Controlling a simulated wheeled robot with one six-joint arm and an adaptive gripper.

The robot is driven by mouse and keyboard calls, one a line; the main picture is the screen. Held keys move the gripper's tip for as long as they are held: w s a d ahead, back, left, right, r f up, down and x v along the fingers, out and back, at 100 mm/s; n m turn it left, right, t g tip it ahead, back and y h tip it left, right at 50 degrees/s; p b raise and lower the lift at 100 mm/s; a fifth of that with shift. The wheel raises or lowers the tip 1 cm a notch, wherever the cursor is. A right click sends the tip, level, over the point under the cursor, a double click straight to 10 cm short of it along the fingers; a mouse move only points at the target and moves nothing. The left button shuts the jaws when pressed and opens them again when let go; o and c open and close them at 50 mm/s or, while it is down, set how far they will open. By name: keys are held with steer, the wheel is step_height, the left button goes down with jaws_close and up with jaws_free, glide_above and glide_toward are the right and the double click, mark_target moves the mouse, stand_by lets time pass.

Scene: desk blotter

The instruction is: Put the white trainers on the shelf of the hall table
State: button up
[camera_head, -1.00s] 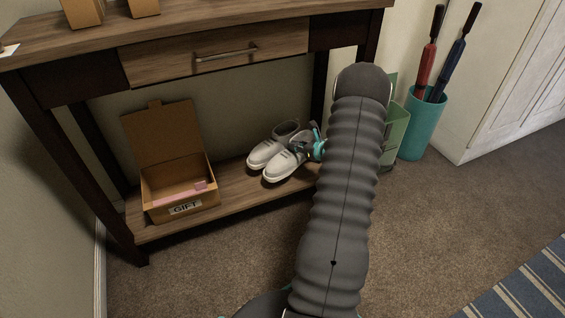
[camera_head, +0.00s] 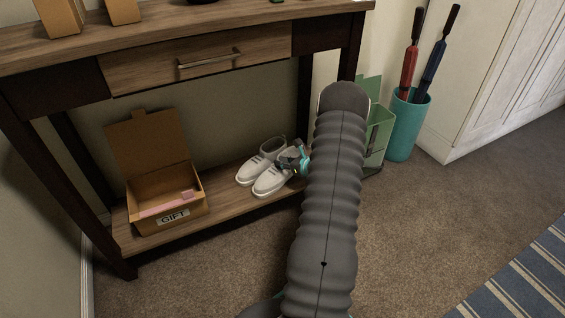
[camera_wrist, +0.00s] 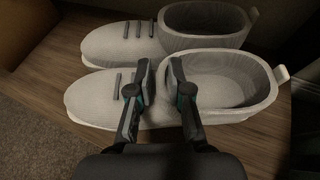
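The white trainers (camera_head: 272,181) sit side by side at the right part of the hall table's lower shelf (camera_head: 225,206), toes pointing left and toward the front. In the wrist view the near trainer (camera_wrist: 110,97) lies below the far one (camera_wrist: 115,44). My gripper (camera_wrist: 162,66) reaches in from the right. Its fingers are drawn close together on either side of the near trainer's tongue, just ahead of the ankle opening, and look shut on it. The fingertips' contact is partly hidden. In the head view my arm covers the shelf's right end.
An open cardboard gift box (camera_head: 170,195) stands on the shelf left of the trainers, with bare wood between. A green holder (camera_head: 378,140) and a teal bin (camera_head: 405,130) with umbrellas stand right of the table. The table's drawer front (camera_head: 205,60) overhangs.

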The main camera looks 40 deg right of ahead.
stand_by(0.3)
steer(key=p+v, duration=0.1)
steer(key=v, duration=1.1)
steer(key=a+r+n+g+y, duration=0.2)
steer(key=a+r+n+g, duration=0.2)
steer(key=a+r+n, duration=0.8)
steer(key=a+r+n+g+y, duration=0.3)
steer(key=a+r+n, duration=0.35)
steer(key=a, duration=1.05)
steer(key=s+a+r+n+h, duration=0.3)
steer(key=s+a+r+n, duration=0.3)
steer(key=s+n, duration=0.2)
steer(key=s+a+r+n+h, duration=0.4)
steer(key=s+a+r+n, duration=0.2)
steer(key=s, duration=0.4)
steer(key=shift+s+a+n+g, duration=0.2)
steer(key=shift+s+n+g, duration=0.2)
steer(key=shift+n, duration=0.45)
steer(key=shift+d, duration=0.1)
